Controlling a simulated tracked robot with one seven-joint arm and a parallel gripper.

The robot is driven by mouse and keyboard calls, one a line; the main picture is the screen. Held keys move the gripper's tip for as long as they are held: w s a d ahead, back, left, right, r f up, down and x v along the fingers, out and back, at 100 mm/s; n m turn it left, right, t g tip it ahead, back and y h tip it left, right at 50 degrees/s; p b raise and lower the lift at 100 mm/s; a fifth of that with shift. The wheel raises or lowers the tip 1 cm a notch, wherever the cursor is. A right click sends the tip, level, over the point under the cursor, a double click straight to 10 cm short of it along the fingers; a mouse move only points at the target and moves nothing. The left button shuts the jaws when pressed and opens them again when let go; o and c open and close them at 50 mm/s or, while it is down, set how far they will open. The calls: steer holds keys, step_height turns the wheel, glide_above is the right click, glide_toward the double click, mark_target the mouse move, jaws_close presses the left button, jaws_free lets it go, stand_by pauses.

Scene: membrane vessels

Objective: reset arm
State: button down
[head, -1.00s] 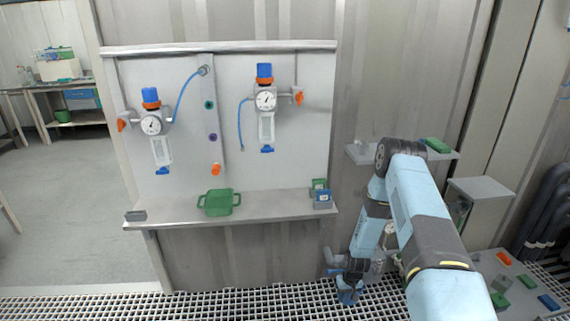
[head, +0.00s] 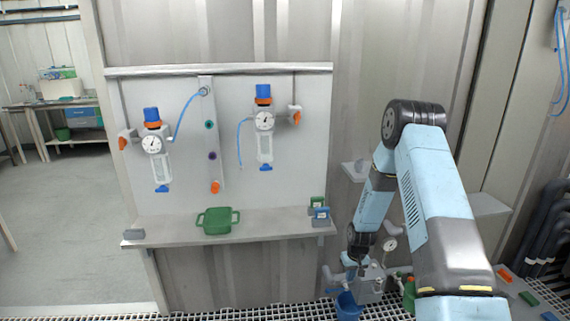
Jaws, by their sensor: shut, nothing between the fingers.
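My arm reaches in from the lower right, with its elbow high and its light blue forearm pointing down. My gripper (head: 364,266), small and dark at the end of the forearm, is shut and holds nothing. It is low, right of the wall panel (head: 230,185), in front of a grey fitting with a round gauge (head: 389,245). A blue cup-like container (head: 347,306) stands below it. The fingertips are small and partly lost against the fittings behind.
The panel carries a left gauge vessel (head: 155,146) and a right gauge vessel (head: 264,122). A green tray (head: 217,220) and small blue and green blocks (head: 320,213) sit on its shelf (head: 270,224). A small shelf (head: 490,205) is behind my arm. Open floor (head: 60,220) lies left.

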steer(key=s+r+t, duration=0.1)
steer(key=s+r, duration=0.2)
steer(key=r, duration=0.9)
steer(key=s+r+t, duration=0.1)
steer(key=s+r, duration=0.1)
steer(key=r, duration=1.1)
steer(key=s+r, duration=0.3)
steer(key=r, duration=0.9)
steer(key=s+r+t, duration=0.1)
steer(key=s+r, duration=0.4)
steer(key=s, duration=0.4)
steer(key=s+a+r+m+t, duration=0.1)
steer(key=s+r, duration=0.5)
steer(key=s, duration=0.3)
steer(key=s+r, duration=0.5)
steer(key=s, duration=0.5)
steer(key=shift+a+r+m+t+h, duration=0.15)
steer(key=shift+r+m+t+h, duration=0.15)
steer(key=shift+r+t, duration=0.1)
steer(key=shift+s, duration=0.1)
